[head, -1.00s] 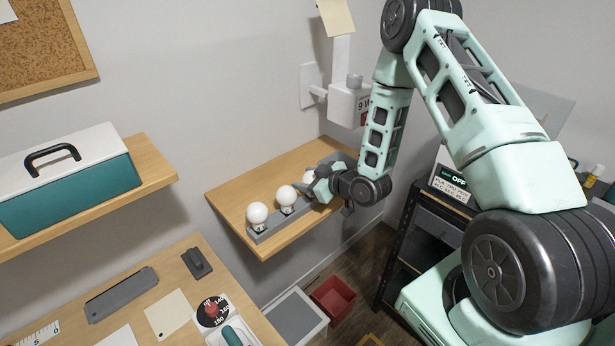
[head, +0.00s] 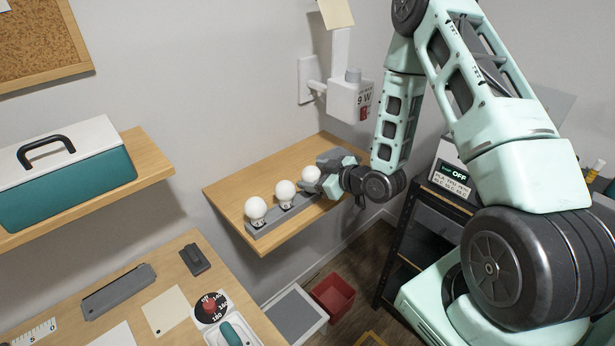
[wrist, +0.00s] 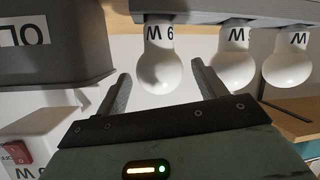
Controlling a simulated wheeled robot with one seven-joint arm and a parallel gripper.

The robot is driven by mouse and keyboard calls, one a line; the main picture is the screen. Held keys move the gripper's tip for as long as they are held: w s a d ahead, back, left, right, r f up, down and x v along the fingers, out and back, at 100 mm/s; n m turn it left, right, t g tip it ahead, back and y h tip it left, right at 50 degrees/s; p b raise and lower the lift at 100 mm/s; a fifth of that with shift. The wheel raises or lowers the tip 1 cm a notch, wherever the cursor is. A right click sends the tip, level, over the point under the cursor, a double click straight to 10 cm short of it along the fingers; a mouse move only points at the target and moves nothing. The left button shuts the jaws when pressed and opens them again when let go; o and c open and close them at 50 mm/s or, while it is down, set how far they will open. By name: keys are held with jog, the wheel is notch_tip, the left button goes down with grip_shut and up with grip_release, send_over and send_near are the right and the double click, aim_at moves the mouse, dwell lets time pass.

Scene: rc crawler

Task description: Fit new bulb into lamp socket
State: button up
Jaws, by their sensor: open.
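Three white round bulbs stand upright in a grey rack (head: 262,228) on a wooden shelf: left bulb (head: 255,207), middle bulb (head: 285,190), right bulb (head: 311,175). My gripper (head: 319,184) is level beside the right bulb. In the wrist view, which is upside down, my gripper (wrist: 160,84) is open, with a bulb (wrist: 159,62) marked "9 W" between its fingertips and a visible gap on each side. A white wall fixture (head: 343,100) marked "9 W" has a short grey cylinder (head: 353,75) on top. I cannot tell whether that cylinder is the lamp socket.
A dark grey bin (wrist: 50,50) marked "OLD" stands close beside the rack. A tan panel (head: 335,12) hangs above the fixture. A workbench (head: 150,260) with a dial, a teal toolbox (head: 65,180), a red bin (head: 333,297) and a panel reading "OFF" (head: 453,172) surround the shelf.

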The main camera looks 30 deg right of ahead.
jog(key=v, duration=0.7)
jog(key=s+a+r+n+g+h, duration=0.1)
jog(key=s+a+r+g, duration=0.2)
jog(key=a, duration=0.5)
jog(key=s+a+r+n+g, duration=0.1)
jog(key=a+r+g, duration=0.25)
jog(key=a, duration=0.35)
jog(key=s+a+r+g+h, duration=0.1)
jog(key=s+a+r+g, duration=0.2)
jog(key=s, duration=0.7)
jog(key=s+a+r+g+h, duration=0.1)
jog(key=s+a+r+g, duration=0.2)
jog(key=s, duration=0.7)
jog(key=a+r, duration=0.2)
jog(key=a, duration=0.1)
jog(key=shift+s+r+h+p, duration=0.3)
jog(key=shift+s+r+p, duration=0.05)
jog(key=shift+r+p, duration=0.05)
jog(key=shift+a+g, duration=0.15)
jog(key=shift+g, duration=0.1)
